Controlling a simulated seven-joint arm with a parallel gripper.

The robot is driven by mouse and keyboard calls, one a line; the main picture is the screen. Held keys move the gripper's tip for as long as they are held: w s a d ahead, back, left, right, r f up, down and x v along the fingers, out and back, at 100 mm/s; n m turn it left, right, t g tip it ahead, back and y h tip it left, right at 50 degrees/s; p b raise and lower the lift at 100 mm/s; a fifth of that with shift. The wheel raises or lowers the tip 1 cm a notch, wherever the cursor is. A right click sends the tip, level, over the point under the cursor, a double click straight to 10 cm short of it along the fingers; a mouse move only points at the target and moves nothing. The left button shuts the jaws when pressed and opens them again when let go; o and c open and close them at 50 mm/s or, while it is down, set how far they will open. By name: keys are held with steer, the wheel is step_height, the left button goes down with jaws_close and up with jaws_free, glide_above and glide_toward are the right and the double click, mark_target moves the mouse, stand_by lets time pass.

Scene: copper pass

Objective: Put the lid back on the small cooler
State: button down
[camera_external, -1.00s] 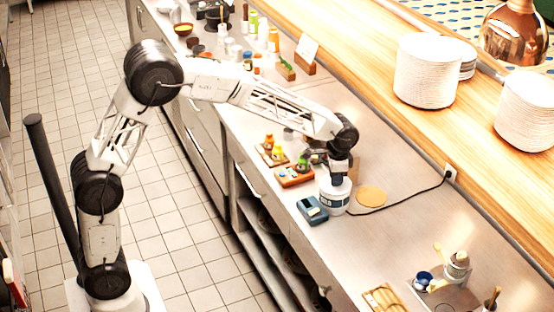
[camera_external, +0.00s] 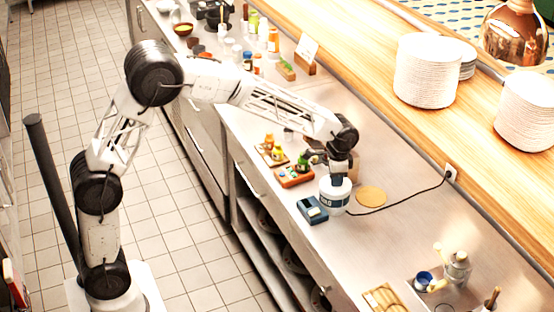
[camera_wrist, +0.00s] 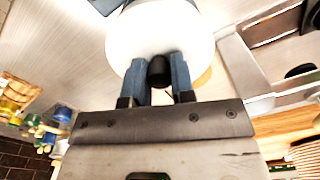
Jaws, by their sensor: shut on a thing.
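The small cooler (camera_external: 334,200) is a white round tub with a dark blue lettered band, upright on the steel counter. My gripper (camera_external: 339,180) points down at its top. In the wrist view, the blue fingers of my gripper (camera_wrist: 159,78) are shut on a dark knob (camera_wrist: 159,70) at a white round surface (camera_wrist: 160,30), which looks like the lid. The lid is at the cooler's top; whether it is fully seated I cannot tell. The gripper hides part of the rim.
A blue-grey device (camera_external: 312,209) stands close to the cooler's left. A tan disc (camera_external: 371,196) lies to its right, with a black cable (camera_external: 405,203) running past. An orange tray (camera_external: 295,177) with small items is behind left.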

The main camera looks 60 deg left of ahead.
stand_by(0.8)
steer(key=shift+c, duration=2)
jaws_free()
steer(key=shift+r, duration=0.1)
steer(key=shift+r, duration=3.35)
steer(key=shift+c, duration=0.4)
jaws_close()
